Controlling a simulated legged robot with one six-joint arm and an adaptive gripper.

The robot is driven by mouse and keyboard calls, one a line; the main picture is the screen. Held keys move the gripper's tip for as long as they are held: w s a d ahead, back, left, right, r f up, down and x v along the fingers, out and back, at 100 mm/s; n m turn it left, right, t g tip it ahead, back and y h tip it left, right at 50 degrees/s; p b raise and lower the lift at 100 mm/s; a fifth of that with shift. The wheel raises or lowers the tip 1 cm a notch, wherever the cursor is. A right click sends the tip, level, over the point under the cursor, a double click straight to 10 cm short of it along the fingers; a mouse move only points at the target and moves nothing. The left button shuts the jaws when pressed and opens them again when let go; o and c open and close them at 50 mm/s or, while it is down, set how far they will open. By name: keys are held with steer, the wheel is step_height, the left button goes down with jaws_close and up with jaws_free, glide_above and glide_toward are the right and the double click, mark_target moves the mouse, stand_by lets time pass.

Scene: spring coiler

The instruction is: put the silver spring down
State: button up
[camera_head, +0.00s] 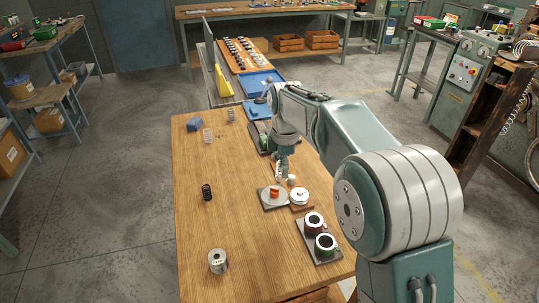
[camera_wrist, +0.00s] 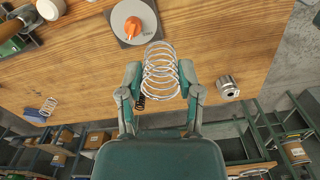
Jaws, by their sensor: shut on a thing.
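My gripper (camera_wrist: 160,85) is shut on the silver spring (camera_wrist: 160,66). The spring stands between the two fingers in the wrist view, with its coils reaching above the fingertips. In the head view my gripper (camera_head: 283,174) hangs over the right side of the wooden table (camera_head: 190,240), near the plate with the orange knob; the held spring is hard to make out there. Two other pale springs stand on the far part of the table, one at left (camera_head: 208,135) and one farther back (camera_head: 231,115). A dark spring (camera_head: 207,191) stands nearer, at the left edge.
The orange knob (camera_head: 274,191) sits on a grey plate beside a round white-topped piece (camera_head: 299,195). A metal cylinder (camera_head: 217,261) is near the front. The table's left middle is mostly bare.

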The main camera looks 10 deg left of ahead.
steer(key=s+f, duration=0.3)
steer(key=s, duration=0.1)
steer(key=s+d+f, duration=0.1)
steer(key=s+f, duration=0.1)
steer(key=s, duration=0.2)
steer(key=s+d+f, duration=0.1)
steer(key=s+f, duration=0.2)
steer(key=s, duration=0.1)
steer(key=shift+s+d+f, duration=0.2)
steer(key=shift+s+f, duration=0.3)
steer(key=shift+f, duration=0.1)
steer(key=shift+s+f, duration=0.15)
steer(key=shift+f, duration=0.8)
steer(key=shift+s+f, duration=0.15)
steer(key=shift+f, duration=0.8)
steer(key=shift+f, duration=0.1)
steer(key=o, duration=0.8)
step_height(320, 180, up, 12)
